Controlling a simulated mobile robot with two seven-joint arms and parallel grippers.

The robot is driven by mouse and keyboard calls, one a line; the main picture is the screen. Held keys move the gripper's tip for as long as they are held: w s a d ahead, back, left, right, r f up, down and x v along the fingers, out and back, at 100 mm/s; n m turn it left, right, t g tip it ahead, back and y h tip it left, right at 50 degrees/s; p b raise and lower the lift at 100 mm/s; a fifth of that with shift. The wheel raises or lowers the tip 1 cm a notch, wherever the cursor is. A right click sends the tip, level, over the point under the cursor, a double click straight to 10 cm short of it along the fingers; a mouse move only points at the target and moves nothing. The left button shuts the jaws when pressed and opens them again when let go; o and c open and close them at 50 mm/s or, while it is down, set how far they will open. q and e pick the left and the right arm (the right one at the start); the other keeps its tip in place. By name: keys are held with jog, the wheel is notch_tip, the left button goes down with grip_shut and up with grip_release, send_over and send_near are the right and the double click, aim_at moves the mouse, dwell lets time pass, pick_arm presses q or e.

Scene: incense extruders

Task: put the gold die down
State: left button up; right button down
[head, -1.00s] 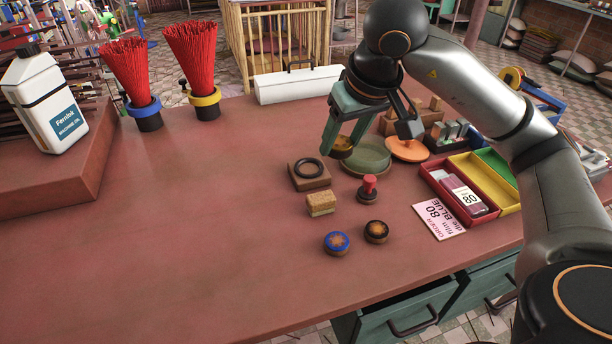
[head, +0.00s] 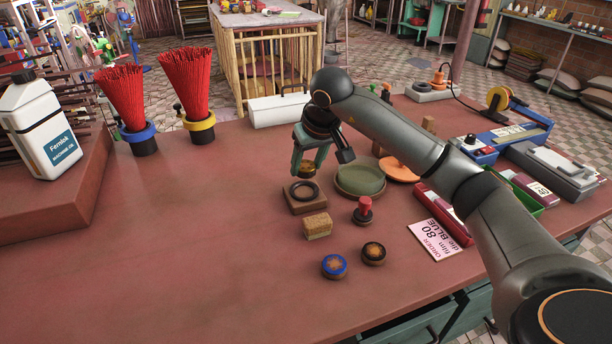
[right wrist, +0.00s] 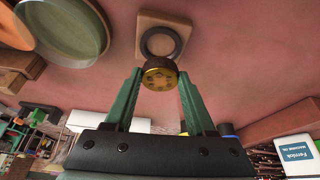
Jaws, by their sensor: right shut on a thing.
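My right gripper (head: 307,168) is shut on the gold die (head: 307,171), a short round piece with a dark side. The right wrist view shows the gold die (right wrist: 159,79) between the two green fingertips, its gold face with small holes towards the camera. A square wooden block (head: 306,208) with a black ring on top (head: 303,190) is just in front of the die in the head view. In the right wrist view the die overlaps the edge of the black ring (right wrist: 174,34); I cannot tell whether they touch. My left gripper is out of view.
A green round dish (head: 360,181) and an orange disc (head: 398,169) lie right of the gripper. A sponge-like block (head: 317,226), a red-handled stamp (head: 363,211), a blue die (head: 334,265) and a black die (head: 374,253) stand nearer. The table's left middle is clear.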

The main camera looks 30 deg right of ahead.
aim_at(306, 177)
jog(key=x, duration=0.3)
jog(key=shift+s+f, duration=0.2)
jog(key=shift+f, duration=0.4)
jog(key=shift+f+b, duration=0.4)
jog(key=shift+f, duration=0.2)
jog(key=shift+c, duration=1.2)
grip_release()
jog(key=shift+r, duration=0.1)
jog(key=shift+r+p, duration=0.3)
jog(key=shift+r, duration=0.05)
jog(key=p+v, duration=0.1)
jog(key=v, duration=1.1)
jog(key=shift+r, duration=0.15)
